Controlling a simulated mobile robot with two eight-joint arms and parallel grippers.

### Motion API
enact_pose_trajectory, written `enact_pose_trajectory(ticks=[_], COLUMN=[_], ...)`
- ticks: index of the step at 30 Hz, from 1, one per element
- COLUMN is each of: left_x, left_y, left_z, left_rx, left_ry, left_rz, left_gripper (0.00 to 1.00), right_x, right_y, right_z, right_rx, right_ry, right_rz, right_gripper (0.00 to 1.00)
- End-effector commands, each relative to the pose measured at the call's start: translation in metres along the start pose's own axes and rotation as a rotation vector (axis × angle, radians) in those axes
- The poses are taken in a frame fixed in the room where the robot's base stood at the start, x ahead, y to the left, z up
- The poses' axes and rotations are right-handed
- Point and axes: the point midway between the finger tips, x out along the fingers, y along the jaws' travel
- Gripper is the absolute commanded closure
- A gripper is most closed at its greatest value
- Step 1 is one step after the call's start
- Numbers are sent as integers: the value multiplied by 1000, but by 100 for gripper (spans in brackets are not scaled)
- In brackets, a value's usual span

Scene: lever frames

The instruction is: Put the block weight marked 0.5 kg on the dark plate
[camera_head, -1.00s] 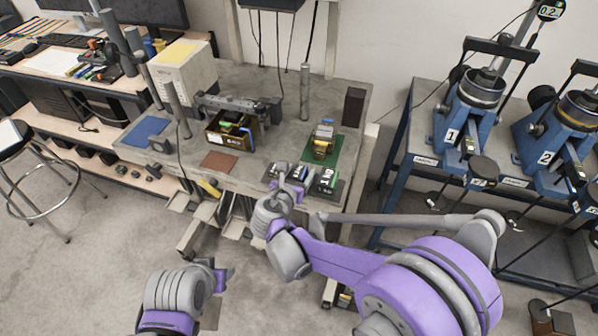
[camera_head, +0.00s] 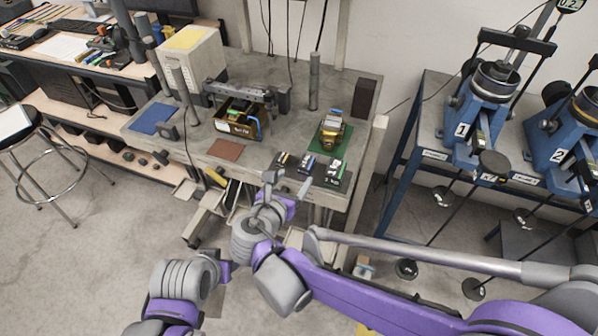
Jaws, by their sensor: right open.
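Several small block weights stand in a row near the bench's front right edge: a left one (camera_head: 283,161), a middle one (camera_head: 307,165) and a right one (camera_head: 336,173). Their markings are too small to read. Dark surface shows around them, but I cannot tell which part is the dark plate. My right gripper (camera_head: 283,184) is open and appears empty, just in front of the bench edge, below and left of the blocks. My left gripper (camera_head: 225,272) is low in front of the bench; its jaws do not show clearly.
A green mat (camera_head: 316,145) holds a brass-coloured device (camera_head: 332,127). An open box (camera_head: 236,129) stands behind a brown mat (camera_head: 226,149); a blue mat (camera_head: 153,118) lies left. A dark upright block (camera_head: 365,97) and a metal post (camera_head: 314,80) stand behind. Blue machines (camera_head: 470,120) stand right.

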Motion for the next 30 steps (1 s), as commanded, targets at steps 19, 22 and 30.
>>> enact_pose_trajectory(ticks=[19, 22, 30], left_x=[0, 1, 1], left_y=[0, 0, 0], left_z=[0, 1, 1], left_rx=[0, 0, 0], left_ry=[-1, -1, -1], left_rz=[0, 0, 0], left_gripper=[50, 50, 50], right_x=[1, -17, -67], right_y=[-146, -197, -252], right_z=[-31, -54, -97], right_rx=[919, 1422, 2486], right_ry=[286, 359, 361], right_rz=[-273, -451, -871], right_gripper=[24, 24, 24])
